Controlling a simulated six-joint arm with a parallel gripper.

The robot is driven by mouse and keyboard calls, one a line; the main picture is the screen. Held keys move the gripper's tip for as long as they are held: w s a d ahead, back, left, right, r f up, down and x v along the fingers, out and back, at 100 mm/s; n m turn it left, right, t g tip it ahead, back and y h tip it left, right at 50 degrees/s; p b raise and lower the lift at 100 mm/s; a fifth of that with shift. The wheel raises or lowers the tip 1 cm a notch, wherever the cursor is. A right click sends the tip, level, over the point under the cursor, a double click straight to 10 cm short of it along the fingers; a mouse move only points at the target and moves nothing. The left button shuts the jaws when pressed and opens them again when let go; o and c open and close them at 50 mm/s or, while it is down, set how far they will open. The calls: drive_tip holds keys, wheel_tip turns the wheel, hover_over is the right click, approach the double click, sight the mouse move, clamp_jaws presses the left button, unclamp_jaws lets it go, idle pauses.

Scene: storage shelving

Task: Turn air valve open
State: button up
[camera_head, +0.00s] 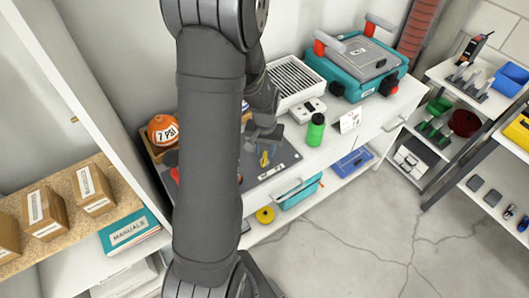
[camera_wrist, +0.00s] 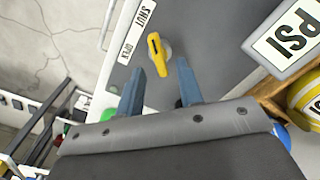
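The air valve is a small yellow handle (camera_wrist: 158,54) on a round base, set on a dark grey panel (camera_wrist: 205,35). A white label (camera_wrist: 137,32) beside it reads SHUT and OPEN. In the wrist view the handle lies just beyond and between the two fingertips of my gripper (camera_wrist: 160,78), slightly tilted from the picture's vertical. The blue-grey fingers are apart, with nothing held between them. Contact with the handle does not show. In the head view the yellow handle (camera_head: 265,159) shows on the panel (camera_head: 280,150), below my gripper (camera_head: 260,146).
A green bottle (camera_head: 315,130), a vented white box (camera_head: 293,84) and a teal case (camera_head: 357,66) stand on the worktop to the right. Cardboard boxes (camera_head: 45,213) sit on the left shelf.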

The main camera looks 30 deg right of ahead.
sight(264, 159)
drive_tip(key=shift+f, duration=1.2)
drive_tip(key=shift+c, duration=0.2)
clamp_jaws()
